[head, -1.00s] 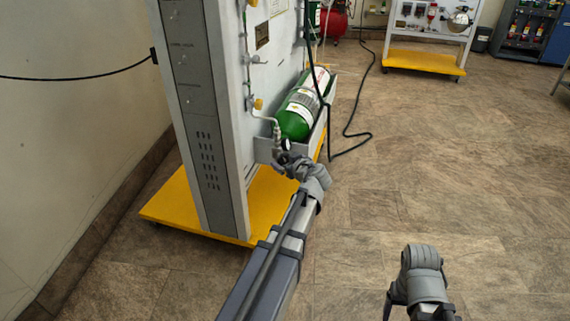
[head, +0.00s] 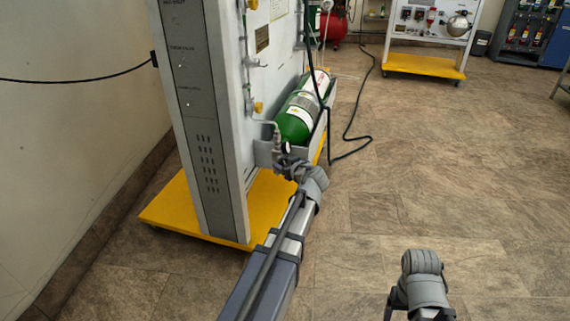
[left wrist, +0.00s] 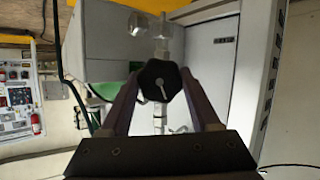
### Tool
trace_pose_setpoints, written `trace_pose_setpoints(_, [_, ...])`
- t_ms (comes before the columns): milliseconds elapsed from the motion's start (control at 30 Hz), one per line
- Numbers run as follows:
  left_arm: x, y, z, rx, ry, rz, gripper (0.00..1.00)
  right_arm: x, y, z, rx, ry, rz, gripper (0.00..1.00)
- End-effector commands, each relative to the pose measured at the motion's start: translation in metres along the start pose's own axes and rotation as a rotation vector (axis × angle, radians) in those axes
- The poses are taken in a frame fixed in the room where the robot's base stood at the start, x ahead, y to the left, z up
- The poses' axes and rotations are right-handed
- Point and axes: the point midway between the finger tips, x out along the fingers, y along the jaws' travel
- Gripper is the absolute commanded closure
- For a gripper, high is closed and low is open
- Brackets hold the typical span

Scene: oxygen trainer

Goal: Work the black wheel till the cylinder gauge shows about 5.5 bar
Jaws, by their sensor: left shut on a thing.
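The black wheel (left wrist: 159,80) is a lobed knob with a pale mark on its face, in the middle of the left wrist view. My left gripper (head: 284,160) is shut on it, one finger on each side. The green cylinder (head: 294,127) lies on its side in a grey cradle on the trainer, just beyond the gripper in the head view. A small round gauge (left wrist: 138,23) shows above the wheel in the left wrist view. Its reading cannot be made out. My right arm shows at the lower right of the head view, but its fingers do not.
The trainer's tall grey panel (head: 205,120) stands on a yellow base (head: 170,208) beside the left arm. Another trainer (head: 425,62) stands at the back. The floor at the right is clear.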

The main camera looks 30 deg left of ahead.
Motion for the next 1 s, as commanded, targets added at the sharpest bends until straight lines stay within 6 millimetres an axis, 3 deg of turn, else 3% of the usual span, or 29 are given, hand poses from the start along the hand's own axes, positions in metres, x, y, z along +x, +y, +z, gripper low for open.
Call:
trace_pose_setpoints(33, [-0.0001,-0.0001,0.0001,0.0,0.0,0.0,0.71,0.0,0.0,0.0,0.0,0.0,0.0,0.22])
trace_pose_setpoints(233, [-0.0002,-0.0001,0.0002,0.0,0.0,0.0,0.93,0.0,0.0,0.0,0.0,0.0,0.0,0.22])
trace_pose_setpoints(367, [0.0005,0.0014,0.0,0.042,0.0,-0.018,0.93,-0.0004,0.0001,0.0,0.0,0.0,0.0,0.22])
trace_pose_setpoints(700, [0.0005,0.0024,0.0011,0.349,-0.001,-0.144,0.93,0.0031,-0.0003,-0.0002,0.0,0.0,0.0,0.22])
trace_pose_setpoints(1000, [-0.0003,0.0013,0.0006,0.366,-0.001,-0.152,0.93,0.0028,-0.0003,-0.0002,0.0,0.0,0.0,0.22])
